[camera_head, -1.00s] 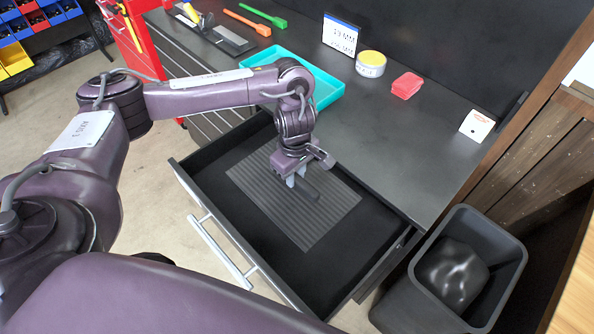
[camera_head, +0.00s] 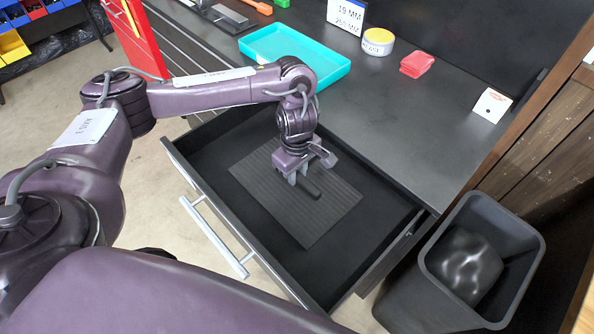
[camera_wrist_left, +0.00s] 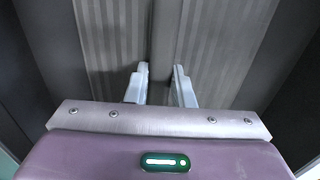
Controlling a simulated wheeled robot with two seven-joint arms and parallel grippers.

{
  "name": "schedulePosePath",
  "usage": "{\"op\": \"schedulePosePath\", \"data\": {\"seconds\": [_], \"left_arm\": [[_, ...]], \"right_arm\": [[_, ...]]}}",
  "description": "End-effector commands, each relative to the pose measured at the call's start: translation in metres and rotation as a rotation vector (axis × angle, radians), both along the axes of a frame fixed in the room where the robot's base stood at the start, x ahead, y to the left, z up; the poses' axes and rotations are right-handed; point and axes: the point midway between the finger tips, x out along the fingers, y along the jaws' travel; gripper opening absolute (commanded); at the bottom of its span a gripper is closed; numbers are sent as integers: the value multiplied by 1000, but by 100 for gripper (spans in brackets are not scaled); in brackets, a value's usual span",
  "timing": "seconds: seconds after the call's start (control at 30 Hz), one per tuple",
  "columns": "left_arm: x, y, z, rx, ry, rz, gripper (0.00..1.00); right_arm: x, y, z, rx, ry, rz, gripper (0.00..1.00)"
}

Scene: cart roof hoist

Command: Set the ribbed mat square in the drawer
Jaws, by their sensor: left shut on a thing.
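The dark grey ribbed mat (camera_head: 257,172) is inside the open drawer (camera_head: 215,130). Its sides run roughly parallel to the drawer walls, with a dark strip of drawer floor around it. I cannot tell whether it lies flat on the floor or hangs slightly above it. My left gripper (camera_head: 303,184) points down over the mat, shut on the dark bar handle (camera_head: 312,191) at its middle. In the left wrist view the handle (camera_wrist_left: 163,35) runs between the fingertips (camera_wrist_left: 160,75), with ribs on both sides. My right gripper is not in view.
The counter behind the drawer bears a teal tray (camera_head: 325,77), a yellow-and-white tin (camera_head: 378,42), a red block (camera_head: 416,64) and a white card (camera_head: 491,105). A dark bin (camera_head: 530,245) stands at the drawer's right. The drawer handle (camera_head: 215,237) faces the open floor.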

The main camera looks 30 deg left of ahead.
Motion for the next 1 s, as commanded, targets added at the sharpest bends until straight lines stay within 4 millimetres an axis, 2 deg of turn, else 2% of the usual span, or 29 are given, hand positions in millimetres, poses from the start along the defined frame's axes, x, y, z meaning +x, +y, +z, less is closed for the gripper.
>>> {"op": "schedulePosePath", "data": {"seconds": [0.93, 0.97, 1.0], "left_arm": [[0, 0, -4, 0, -1, 0, 0], [0, 0, -4, 0, -1, 0, 23], [0, 0, -4, 0, -1, 0, 28]], "right_arm": [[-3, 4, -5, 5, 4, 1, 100], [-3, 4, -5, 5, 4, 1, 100], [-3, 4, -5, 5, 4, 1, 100]]}}
